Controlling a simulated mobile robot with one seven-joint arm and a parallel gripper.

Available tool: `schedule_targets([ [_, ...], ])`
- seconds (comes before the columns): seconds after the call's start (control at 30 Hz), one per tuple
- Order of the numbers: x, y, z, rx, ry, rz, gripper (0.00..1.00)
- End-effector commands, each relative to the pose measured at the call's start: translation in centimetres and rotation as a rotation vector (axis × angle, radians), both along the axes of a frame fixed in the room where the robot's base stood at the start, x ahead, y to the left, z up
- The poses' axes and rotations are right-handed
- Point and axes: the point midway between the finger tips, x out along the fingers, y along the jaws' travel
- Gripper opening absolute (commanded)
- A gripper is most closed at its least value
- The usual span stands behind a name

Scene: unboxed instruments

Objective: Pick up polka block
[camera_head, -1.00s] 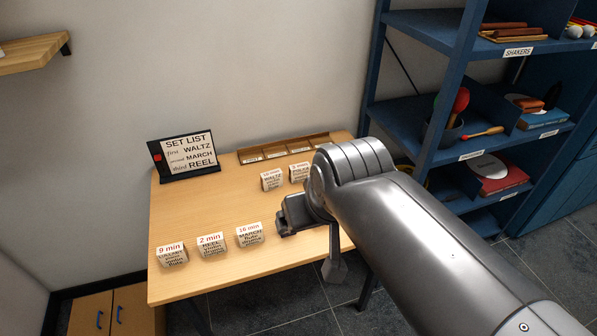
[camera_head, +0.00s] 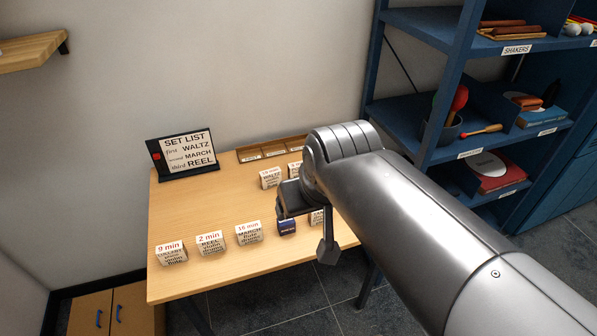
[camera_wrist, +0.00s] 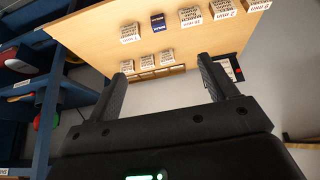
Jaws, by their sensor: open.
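Several pale blocks with printed labels stand on the wooden table (camera_head: 215,205). The block that appears to be the polka block (camera_head: 295,169) is in the back row in the head view, right of the waltz block (camera_head: 270,178), and my arm partly covers it. In the wrist view I take the middle block of the row by the tray as the polka block (camera_wrist: 147,62); its label is too small to read. My gripper (camera_wrist: 165,63) is open and empty. Its fingers are apart from the blocks, with the back row showing beyond and between the fingertips.
The front row has the reel block (camera_head: 210,243), the march block (camera_head: 249,232), a dark blue block (camera_head: 287,227) and others. A set list sign (camera_head: 186,154) and a compartmented wooden tray (camera_head: 246,156) stand at the back. Blue shelves (camera_head: 455,85) rise at the right.

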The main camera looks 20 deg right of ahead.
Motion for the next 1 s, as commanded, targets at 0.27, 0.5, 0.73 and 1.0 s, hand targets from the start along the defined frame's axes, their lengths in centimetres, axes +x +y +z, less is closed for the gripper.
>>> schedule_targets([
  [0.27,8.2,-1.2,0.2,-0.026,0.028,0.000,0.78],
  [0.5,15.7,-2.7,-1.3,-0.037,0.048,0.006,0.78],
  [0.73,22.7,-4.7,-4.5,-0.038,0.065,0.012,0.78],
  [1.0,30.3,-7.5,-10.3,-0.027,0.082,0.014,0.78],
])
